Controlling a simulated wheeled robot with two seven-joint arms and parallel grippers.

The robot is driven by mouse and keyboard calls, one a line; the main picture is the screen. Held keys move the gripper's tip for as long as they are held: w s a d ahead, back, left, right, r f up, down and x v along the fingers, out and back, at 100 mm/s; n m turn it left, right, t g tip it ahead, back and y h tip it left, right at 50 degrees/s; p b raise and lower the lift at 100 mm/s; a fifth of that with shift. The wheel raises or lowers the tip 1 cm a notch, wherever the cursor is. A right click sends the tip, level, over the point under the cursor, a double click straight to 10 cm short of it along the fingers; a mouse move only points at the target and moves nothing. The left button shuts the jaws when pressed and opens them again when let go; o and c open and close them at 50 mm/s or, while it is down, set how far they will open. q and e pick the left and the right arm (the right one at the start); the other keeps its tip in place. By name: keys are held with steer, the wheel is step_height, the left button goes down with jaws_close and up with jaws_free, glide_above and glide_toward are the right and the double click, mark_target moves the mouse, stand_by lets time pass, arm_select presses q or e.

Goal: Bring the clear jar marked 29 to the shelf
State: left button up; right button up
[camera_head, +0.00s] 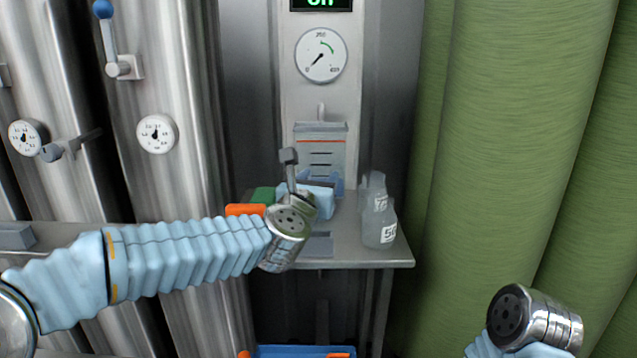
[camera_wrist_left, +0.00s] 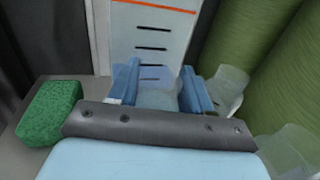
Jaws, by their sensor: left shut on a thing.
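My left gripper (camera_wrist_left: 160,85) is shut on a clear jar (camera_wrist_left: 158,98), which shows between its blue fingers in the left wrist view. No number on this jar is readable. In the head view the left gripper (camera_head: 322,190) is over the back of a grey metal shelf (camera_head: 350,255), largely hidden behind my wrist. I cannot tell whether the held jar touches the shelf. My right gripper is out of view; only its wrist shows at the lower right.
Two other clear jars, a front one (camera_head: 380,230) and a rear one (camera_head: 373,188), stand at the shelf's right side. A green sponge (camera_wrist_left: 50,112) lies left of the gripper. A graduated container (camera_head: 320,148) is behind. A blue bin (camera_head: 300,351) is below.

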arm_select(q)
steer(key=o, duration=1.2)
steer(key=shift+o, duration=0.2)
steer(key=shift+f, duration=0.1)
steer(key=r, duration=0.3)
steer(key=r+p, duration=0.1)
steer(key=shift+s+r, duration=0.2)
steer(key=shift+s, duration=0.2)
steer(key=s+r+p, duration=0.1)
steer(key=s+r, duration=0.7)
steer(key=s, duration=0.5)
steer(key=shift+s+r, duration=0.15)
steer(key=shift+r, duration=0.15)
